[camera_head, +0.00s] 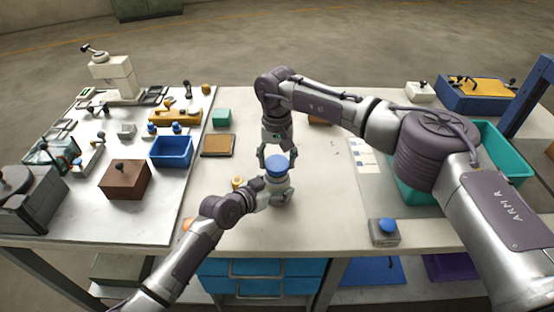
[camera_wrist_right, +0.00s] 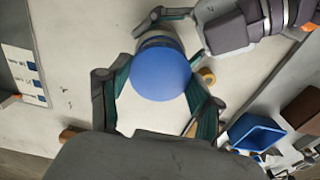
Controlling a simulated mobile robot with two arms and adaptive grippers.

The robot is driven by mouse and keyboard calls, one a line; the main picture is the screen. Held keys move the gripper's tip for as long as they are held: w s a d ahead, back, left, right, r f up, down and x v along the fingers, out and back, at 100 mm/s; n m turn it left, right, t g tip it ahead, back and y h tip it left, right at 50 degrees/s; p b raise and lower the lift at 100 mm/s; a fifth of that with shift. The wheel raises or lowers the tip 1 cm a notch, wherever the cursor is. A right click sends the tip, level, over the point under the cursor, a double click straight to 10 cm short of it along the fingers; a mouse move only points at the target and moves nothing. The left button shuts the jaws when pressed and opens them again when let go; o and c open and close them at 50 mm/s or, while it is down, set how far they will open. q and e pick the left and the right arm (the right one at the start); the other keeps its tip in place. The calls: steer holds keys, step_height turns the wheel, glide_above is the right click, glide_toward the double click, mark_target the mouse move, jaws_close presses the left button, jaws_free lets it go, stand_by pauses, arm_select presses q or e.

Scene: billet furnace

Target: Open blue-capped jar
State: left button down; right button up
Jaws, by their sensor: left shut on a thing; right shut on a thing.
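The jar's round blue cap (camera_head: 277,162) is near the middle of the table; it also shows in the right wrist view (camera_wrist_right: 160,74). The pale jar body (camera_wrist_right: 156,39) is mostly hidden under the cap and between fingers. My left gripper (camera_head: 277,186) comes in low from the left and is shut on the jar body; its fingers show in the right wrist view (camera_wrist_right: 167,27). My right gripper (camera_head: 275,158) comes down from above and behind, its fingers on either side of the cap, shut on it. The jar looks upright.
A small yellow ring-like item (camera_head: 238,182) lies just left of the jar. A brown-framed tray (camera_head: 219,146), a green block (camera_head: 222,117) and a blue bin (camera_head: 171,152) are further left. A grey box with a blue button (camera_head: 384,231) stands front right.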

mark_target(277, 163)
steer(key=shift+r, duration=2)
arm_select(q)
jaws_free()
